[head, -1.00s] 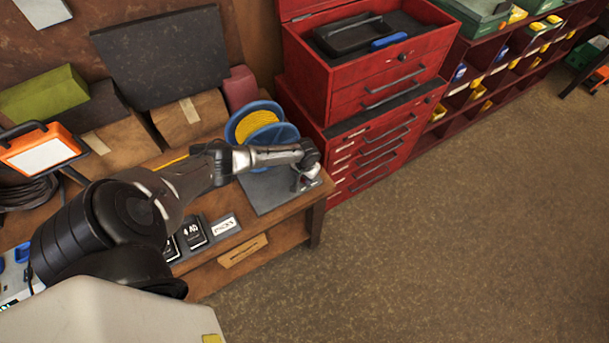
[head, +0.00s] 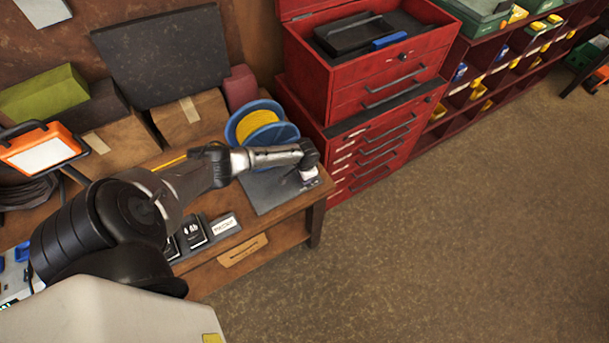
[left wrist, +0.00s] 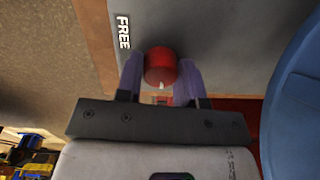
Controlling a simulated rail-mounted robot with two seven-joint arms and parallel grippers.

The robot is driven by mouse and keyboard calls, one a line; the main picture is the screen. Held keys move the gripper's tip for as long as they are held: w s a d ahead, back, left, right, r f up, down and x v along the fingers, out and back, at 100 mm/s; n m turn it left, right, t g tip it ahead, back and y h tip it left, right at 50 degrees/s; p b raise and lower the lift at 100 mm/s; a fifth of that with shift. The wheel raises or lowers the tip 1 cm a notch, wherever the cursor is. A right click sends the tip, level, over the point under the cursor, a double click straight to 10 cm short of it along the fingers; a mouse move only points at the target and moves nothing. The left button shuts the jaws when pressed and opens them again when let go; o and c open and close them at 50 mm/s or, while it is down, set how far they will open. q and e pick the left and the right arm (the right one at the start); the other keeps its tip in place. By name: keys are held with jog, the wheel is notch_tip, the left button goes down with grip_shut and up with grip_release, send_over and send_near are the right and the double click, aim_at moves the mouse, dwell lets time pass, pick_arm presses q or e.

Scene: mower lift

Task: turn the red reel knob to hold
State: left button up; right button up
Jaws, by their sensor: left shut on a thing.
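The red reel knob (left wrist: 160,68) is a small round knob on a grey plate (left wrist: 222,30), with a pale mark near its lower edge in the left wrist view. The white word FREE (left wrist: 123,32) is printed on the plate, up and left of the knob. My left gripper (left wrist: 160,72) has one finger on each side of the knob and is shut on it. In the head view my left gripper (head: 309,176) is over the right end of the plate (head: 268,190), and the knob is hidden there. No HOLD label can be read. My right gripper is not in view.
The blue reel with yellow line (head: 262,125) stands behind my left forearm; its blue flange (left wrist: 295,95) fills the right of the wrist view. A red tool chest (head: 375,125) stands right of the wooden bench (head: 262,220).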

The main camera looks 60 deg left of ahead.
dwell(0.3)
pick_arm(q)
jog(key=o, duration=0.9)
jog(key=shift+r, duration=0.1)
jog(key=r, duration=0.9)
jog(key=r+p, duration=0.1)
jog(key=r, duration=0.3)
jog(key=shift+d+r, duration=0.3)
jog(key=shift+r, duration=0.05)
jog(key=shift+s, duration=0.1)
